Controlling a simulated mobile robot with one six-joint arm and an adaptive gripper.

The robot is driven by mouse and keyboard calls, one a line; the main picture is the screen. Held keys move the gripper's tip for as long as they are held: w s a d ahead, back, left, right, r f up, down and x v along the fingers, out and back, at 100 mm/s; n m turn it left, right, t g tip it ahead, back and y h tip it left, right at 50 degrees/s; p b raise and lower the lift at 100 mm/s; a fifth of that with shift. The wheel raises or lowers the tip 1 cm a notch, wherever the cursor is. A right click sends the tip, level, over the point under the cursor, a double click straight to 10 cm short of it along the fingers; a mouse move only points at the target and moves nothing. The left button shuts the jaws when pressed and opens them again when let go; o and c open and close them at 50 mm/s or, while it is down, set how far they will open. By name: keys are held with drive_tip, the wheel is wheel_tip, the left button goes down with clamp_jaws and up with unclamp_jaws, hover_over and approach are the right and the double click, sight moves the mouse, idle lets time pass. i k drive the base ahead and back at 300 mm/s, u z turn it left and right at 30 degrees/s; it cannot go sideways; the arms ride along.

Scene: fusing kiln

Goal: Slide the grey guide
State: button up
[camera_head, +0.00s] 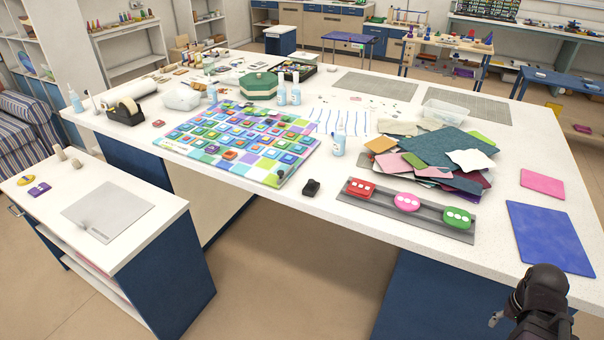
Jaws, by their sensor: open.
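A long grey guide-like strip (405,217) lies near the front edge of the white table. A red block (361,189), a pink oval piece (407,201) and a green piece (457,218), each with white marks, sit along it in a row. My gripper (497,319) shows only in part at the bottom right, beside my dark arm. It is open, with nothing seen in it, well right of the grey strip and apart from it.
A blue sheet (551,238) and a pink sheet (543,184) lie right of the strip. Stacked coloured sheets (440,155) are behind it. A small black object (311,188) and a coloured tile board (240,142) are left. The white table's (300,209) front edge is mostly clear.

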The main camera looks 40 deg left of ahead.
sight(282, 175)
drive_tip(key=z, duration=0.2)
drive_tip(key=k, duration=1.45)
drive_tip(key=u, duration=0.65)
drive_tip(key=i, duration=1)
drive_tip(key=z, duration=0.05)
